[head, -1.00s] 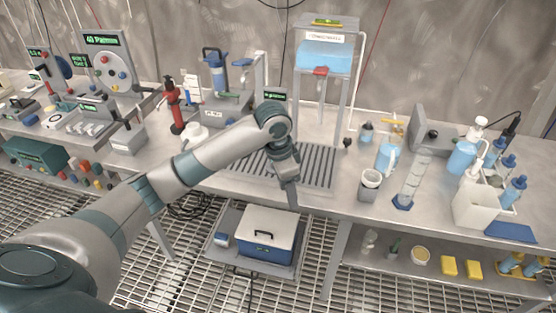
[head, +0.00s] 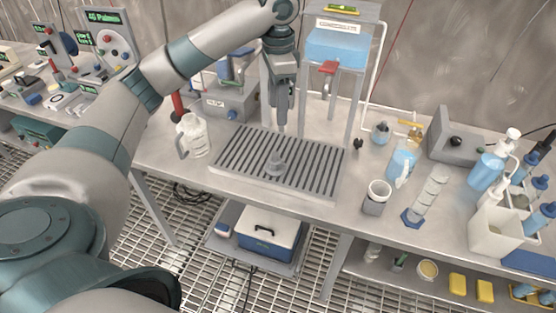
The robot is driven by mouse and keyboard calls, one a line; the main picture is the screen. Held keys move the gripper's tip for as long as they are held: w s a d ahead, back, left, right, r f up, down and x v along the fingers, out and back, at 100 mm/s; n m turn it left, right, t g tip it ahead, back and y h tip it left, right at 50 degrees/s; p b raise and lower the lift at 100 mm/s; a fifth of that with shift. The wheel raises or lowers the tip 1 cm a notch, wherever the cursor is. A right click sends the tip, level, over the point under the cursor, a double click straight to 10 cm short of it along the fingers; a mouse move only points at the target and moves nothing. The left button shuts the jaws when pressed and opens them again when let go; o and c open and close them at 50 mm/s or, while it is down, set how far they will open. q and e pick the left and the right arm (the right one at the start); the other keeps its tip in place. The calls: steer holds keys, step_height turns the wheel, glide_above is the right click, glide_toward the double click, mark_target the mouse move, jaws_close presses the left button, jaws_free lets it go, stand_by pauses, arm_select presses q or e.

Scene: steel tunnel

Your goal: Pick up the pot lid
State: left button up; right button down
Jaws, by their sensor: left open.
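A small grey object with a raised knob, which looks like the pot lid (head: 276,163), lies on the slatted drain grate (head: 320,188) near the middle of the bench. My left gripper (head: 281,128) points down over the back edge of the grate, behind and slightly right of the lid in the picture. It is open and apart from the lid, with nothing seen in it. Its fingers are seen nearly edge-on, so the gap between them hardly shows. My right gripper is not in view.
A white jug (head: 193,139) stands left of the grate. The blue tank's stand (head: 350,115) rises behind the grate. A cool box (head: 268,229) sits below.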

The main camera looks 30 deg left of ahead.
arm_select(q)
steer(key=p, duration=0.1)
glide_above(275, 154)
step_height(275, 154, down, 6)
steer(key=f, duration=0.4)
steer(key=f+p, duration=0.1)
steer(key=f, duration=0.1)
steer(key=shift+w+d+f, duration=0.15)
steer(key=shift+w+d, duration=0.15)
steer(key=shift+d, duration=0.05)
steer(key=shift+s+a+f+p, duration=0.1)
steer(key=shift+a+f+p, duration=0.05)
steer(key=shift+f+p, duration=0.25)
steer(key=f, duration=0.1)
steer(key=f+p, duration=0.1)
steer(key=f, duration=0.2)
steer(key=shift+s+a, duration=0.2)
steer(key=shift+a, duration=0.05)
steer(key=shift+f, duration=0.25)
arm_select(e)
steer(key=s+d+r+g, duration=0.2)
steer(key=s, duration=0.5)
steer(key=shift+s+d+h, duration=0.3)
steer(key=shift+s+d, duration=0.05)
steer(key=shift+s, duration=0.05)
arm_select(q)
steer(key=shift+c, duration=0.6)
